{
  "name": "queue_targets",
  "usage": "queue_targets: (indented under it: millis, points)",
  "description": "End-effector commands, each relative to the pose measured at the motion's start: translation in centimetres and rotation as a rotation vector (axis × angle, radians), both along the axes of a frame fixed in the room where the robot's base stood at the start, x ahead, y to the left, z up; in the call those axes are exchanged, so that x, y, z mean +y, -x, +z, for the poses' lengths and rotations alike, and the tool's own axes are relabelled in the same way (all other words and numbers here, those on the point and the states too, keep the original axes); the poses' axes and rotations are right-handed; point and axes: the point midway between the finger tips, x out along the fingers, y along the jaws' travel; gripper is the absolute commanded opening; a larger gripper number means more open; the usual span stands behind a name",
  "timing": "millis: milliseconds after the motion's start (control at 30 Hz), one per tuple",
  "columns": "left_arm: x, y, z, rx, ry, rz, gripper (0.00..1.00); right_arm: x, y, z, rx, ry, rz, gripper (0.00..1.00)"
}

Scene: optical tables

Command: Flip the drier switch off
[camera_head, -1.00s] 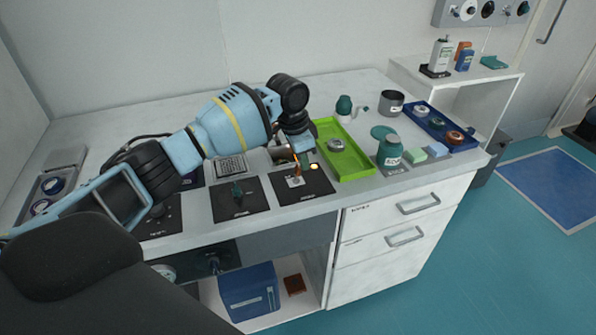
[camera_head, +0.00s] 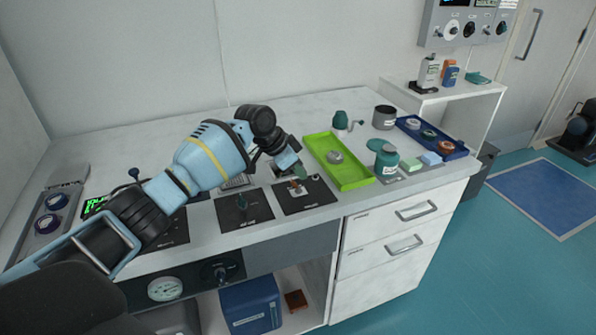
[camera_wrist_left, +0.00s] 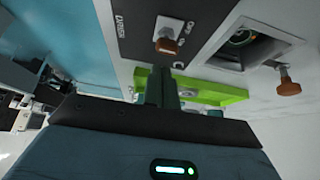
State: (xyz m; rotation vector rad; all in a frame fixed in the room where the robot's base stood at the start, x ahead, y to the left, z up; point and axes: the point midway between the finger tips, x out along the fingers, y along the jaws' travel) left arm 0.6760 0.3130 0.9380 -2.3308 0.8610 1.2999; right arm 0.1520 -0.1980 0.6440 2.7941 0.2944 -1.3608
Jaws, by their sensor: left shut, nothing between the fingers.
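The drier switch (camera_head: 296,187) is a small toggle with a brown tip on a black plate (camera_head: 318,196) at the front of the table. It also shows in the left wrist view (camera_wrist_left: 167,45), on a pale mount. Beside it, a small lamp (camera_head: 315,177) on the plate shows no orange glow. My left gripper (camera_head: 302,173) is shut and empty, its dark green fingers just above and behind the toggle. In the left wrist view the fingers (camera_wrist_left: 162,85) point toward the plate, and a gap shows between them and the toggle. My right gripper is not in view.
A lime-green tray (camera_head: 350,178) lies close on the right. A green jar (camera_head: 386,160) and a blue tray (camera_head: 455,152) stand farther right. A brown-knobbed lever (camera_wrist_left: 288,86) is near the fingers.

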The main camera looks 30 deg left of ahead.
Motion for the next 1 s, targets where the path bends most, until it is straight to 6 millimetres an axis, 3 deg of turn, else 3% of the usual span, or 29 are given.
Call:
queue_targets:
  millis: [333,800,1000]
  points:
    - [0.0,0.0,1.6,-0.003,0.000,0.000,0.00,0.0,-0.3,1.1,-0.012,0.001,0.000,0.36]
    - [0.0,0.0,1.5,0.000,0.000,0.000,0.00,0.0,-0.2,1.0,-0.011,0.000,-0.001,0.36]
    - [-1.3,0.2,3.5,-0.009,0.000,0.002,0.00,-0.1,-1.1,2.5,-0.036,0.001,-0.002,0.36]
